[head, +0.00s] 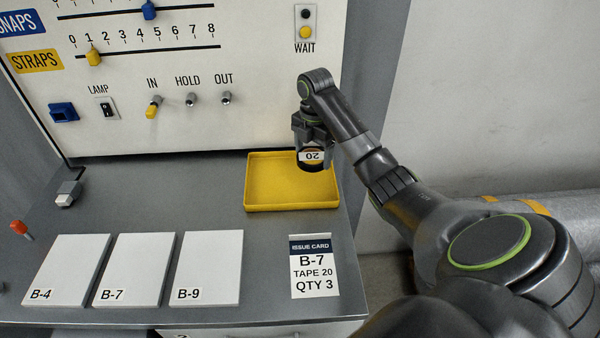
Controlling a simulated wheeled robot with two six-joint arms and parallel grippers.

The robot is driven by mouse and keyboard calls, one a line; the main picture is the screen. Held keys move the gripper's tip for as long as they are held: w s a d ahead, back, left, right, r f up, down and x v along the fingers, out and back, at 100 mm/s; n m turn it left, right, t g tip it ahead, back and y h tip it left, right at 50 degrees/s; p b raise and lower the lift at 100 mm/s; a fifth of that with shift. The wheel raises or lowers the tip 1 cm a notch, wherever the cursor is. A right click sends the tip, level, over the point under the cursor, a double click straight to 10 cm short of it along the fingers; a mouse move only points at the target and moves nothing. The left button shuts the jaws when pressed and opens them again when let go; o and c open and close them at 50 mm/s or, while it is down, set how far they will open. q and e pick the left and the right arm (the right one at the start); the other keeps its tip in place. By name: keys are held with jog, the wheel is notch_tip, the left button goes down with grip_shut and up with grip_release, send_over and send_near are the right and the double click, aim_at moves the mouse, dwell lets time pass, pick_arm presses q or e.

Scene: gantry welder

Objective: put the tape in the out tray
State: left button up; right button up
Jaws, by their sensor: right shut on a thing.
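A tape roll (312,157) with a white label reading 20, printed upside down in this view, is held in my right gripper (313,160). The gripper is shut on it and points down over the right part of the yellow out tray (265,183). The tray is shallow, and the part of it that shows is empty. I cannot tell whether the tape touches the tray floor. My left gripper is not in view.
White pads B-4 (68,270), B-7 (135,268) and B-9 (208,267) lie on the grey counter (265,270). An issue card (314,268) reads B-7, tape 20, quantity 3. A panel (240,60) with sliders and switches stands behind.

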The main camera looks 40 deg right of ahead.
aim_at(313, 157)
jog(key=f, duration=0.1)
jog(key=f+b, duration=0.1)
jog(key=f, duration=0.1)
jog(key=shift+s+a+f+b, duration=0.15)
jog(key=shift+s+f+b, duration=0.15)
jog(key=shift+b, duration=0.05)
notch_tip(313, 157, down, 5)
jog(key=shift+w+r+p, duration=0.15)
jog(key=shift+p, duration=0.5)
jog(key=shift+f, duration=0.7)
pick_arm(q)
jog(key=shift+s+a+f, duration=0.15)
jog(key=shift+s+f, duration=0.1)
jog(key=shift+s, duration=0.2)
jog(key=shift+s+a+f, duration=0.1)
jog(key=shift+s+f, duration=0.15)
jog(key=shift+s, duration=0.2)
pick_arm(e)
jog(key=o, duration=1)
